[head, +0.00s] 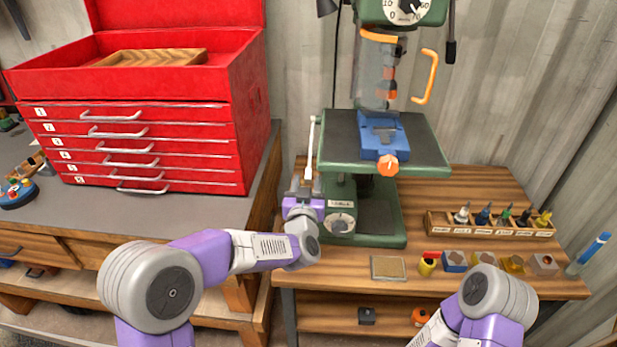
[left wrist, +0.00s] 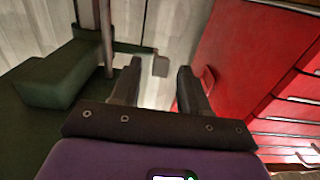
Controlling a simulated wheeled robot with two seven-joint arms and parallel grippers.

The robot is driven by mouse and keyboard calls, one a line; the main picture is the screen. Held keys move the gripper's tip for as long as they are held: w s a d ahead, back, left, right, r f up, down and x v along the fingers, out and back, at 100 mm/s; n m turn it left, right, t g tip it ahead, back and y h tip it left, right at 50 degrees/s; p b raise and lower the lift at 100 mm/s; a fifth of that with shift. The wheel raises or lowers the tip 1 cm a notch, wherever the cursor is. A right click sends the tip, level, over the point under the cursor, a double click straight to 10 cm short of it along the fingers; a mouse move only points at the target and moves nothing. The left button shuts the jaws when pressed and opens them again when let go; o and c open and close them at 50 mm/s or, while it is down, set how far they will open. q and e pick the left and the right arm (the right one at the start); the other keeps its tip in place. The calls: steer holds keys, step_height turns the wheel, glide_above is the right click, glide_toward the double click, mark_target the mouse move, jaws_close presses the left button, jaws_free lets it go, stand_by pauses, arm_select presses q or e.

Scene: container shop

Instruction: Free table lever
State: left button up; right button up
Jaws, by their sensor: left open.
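The table lever (head: 311,145) is a thin pale rod standing nearly upright at the left side of the green drill press table (head: 435,150). My left gripper (head: 304,184) is open, fingers up, at the rod's lower end. In the head view the rod overlaps the space between the fingers; I cannot tell whether they touch it. In the left wrist view the open fingers (left wrist: 155,85) show, with a small grey plate (left wrist: 160,66) beyond them that I cannot identify. A dial (head: 339,222) under a "TABLE" label sits on the press base. My right gripper is out of view.
A blue vise (head: 384,135) with an orange knob is on the press table. A red tool chest (head: 150,140) stands left. A bottle rack (head: 490,224), small blocks and a flat tray (head: 388,267) occupy the wooden bench.

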arm_select(q)
steer(key=shift+w+f, duration=0.1)
steer(key=shift+w, duration=1.65)
jaws_close()
